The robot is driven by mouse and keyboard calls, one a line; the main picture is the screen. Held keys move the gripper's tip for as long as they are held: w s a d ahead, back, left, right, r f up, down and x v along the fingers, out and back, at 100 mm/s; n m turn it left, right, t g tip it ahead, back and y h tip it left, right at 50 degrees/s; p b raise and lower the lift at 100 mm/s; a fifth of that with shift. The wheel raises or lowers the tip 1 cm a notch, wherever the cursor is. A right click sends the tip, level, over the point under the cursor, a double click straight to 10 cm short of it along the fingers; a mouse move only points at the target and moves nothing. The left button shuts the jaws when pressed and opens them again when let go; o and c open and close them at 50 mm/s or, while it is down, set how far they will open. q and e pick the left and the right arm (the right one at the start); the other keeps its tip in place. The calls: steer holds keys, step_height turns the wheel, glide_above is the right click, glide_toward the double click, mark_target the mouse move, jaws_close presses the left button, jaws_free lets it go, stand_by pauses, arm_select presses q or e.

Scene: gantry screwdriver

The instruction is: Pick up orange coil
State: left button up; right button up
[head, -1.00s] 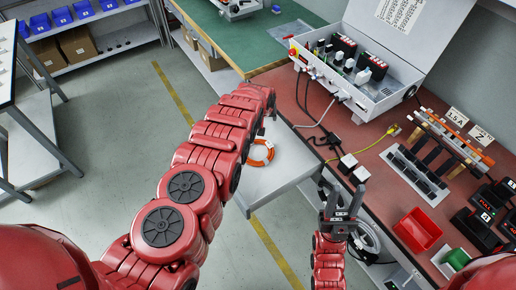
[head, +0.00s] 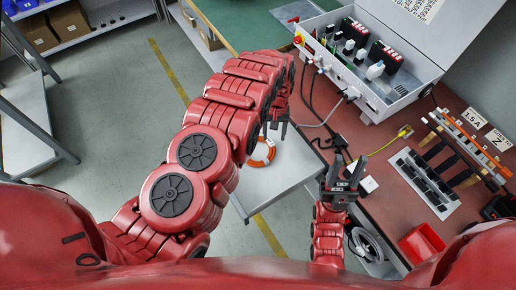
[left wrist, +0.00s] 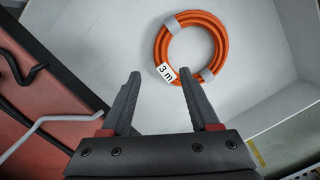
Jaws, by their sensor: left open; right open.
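The orange coil (head: 263,153) lies flat on a light grey tray-like surface (head: 262,188), partly hidden behind my left arm in the head view. In the left wrist view the orange coil (left wrist: 190,52) shows whole, with grey bands and a white "3 m" label. My left gripper (head: 275,133) is open and empty, just beyond the coil in the head view. In the left wrist view its fingertips (left wrist: 160,75) point toward the coil's near edge, apart from it. My right gripper (head: 342,170) is open and empty over the red worktop's left edge.
An open grey case (head: 375,95) with plugs and cables stands on the red worktop (head: 395,215). Loose black and grey cables (head: 325,120) hang near the left gripper. A red bin (head: 422,243) and a slotted rack (head: 425,183) are at right.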

mark_target(271, 150)
arm_select(q)
step_height(271, 150, down, 2)
steer(key=shift+s, duration=0.15)
steer(key=shift+s+a+f+p, duration=0.1)
steer(key=shift+s+f+p, duration=0.1)
steer(key=shift+f, duration=0.55)
steer(key=shift+s+a+f+p, duration=0.1)
steer(key=shift+s+f+p, duration=0.1)
steer(key=shift+f, duration=0.6)
steer(key=shift+s+a+f+p, duration=0.1)
steer(key=shift+f+p, duration=0.1)
steer(key=shift+f, duration=0.85)
jaws_close()
